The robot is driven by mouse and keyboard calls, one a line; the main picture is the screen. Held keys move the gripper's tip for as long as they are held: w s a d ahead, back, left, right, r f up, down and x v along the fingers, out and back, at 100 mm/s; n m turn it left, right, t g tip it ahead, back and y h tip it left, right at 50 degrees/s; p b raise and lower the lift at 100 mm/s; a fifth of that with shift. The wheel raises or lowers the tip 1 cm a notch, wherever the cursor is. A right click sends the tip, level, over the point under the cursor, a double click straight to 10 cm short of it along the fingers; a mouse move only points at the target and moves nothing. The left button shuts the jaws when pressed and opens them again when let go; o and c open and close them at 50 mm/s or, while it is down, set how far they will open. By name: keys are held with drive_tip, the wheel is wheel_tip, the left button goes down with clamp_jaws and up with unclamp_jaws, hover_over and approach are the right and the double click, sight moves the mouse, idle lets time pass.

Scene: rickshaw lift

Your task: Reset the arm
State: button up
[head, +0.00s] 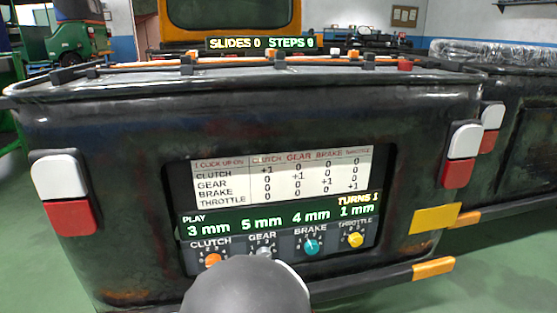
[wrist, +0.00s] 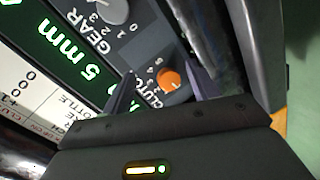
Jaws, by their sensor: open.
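My gripper (wrist: 158,62) shows in the wrist view with its two dark fingers apart. The orange clutch knob (wrist: 170,79) appears between the fingers; I cannot tell whether they touch it. In the head view my dark rounded arm link hides my gripper and covers the panel's lower edge. The clutch knob (head: 213,260) shows just left of that link. The grey gear knob (head: 264,253), teal brake knob (head: 311,247) and yellow throttle knob (head: 355,240) follow to the right. The display (head: 280,215) above reads 3, 5, 4 and 1 mm, with "TURNS 1".
The panel is set in the dark rear body (head: 110,150) of a rickshaw. A sign (head: 262,43) on top reads "SLIDES 0 STEPS 0". Red and white lamps (head: 68,192) flank the panel. An orange-tipped bumper (head: 433,268) juts out below right. Another dark vehicle body (head: 530,145) stands at right.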

drive_tip(key=s+d+r+m+g, duration=0.25)
drive_tip(key=d+r+m, duration=0.2)
drive_tip(key=d, duration=0.25)
drive_tip(key=s+d+r+m+g, duration=0.2)
drive_tip(key=d+r+m+g, duration=0.15)
drive_tip(key=d+r, duration=0.3)
drive_tip(key=s+d+r+m+g+h, duration=0.1)
drive_tip(key=s+d+r+m, duration=0.1)
drive_tip(key=s+d+m, duration=0.2)
drive_tip(key=s+d+r+m+g+h+p, duration=0.1)
drive_tip(key=s+d+r+m+g, duration=0.1)
drive_tip(key=s+d, duration=0.8)
drive_tip(key=s+r+m, duration=0.1)
drive_tip(key=s+m, duration=0.1)
drive_tip(key=s, duration=0.2)
drive_tip(key=shift+s+d+h, duration=0.2)
drive_tip(key=shift+d+h, duration=0.15)
drive_tip(key=shift+h, duration=0.05)
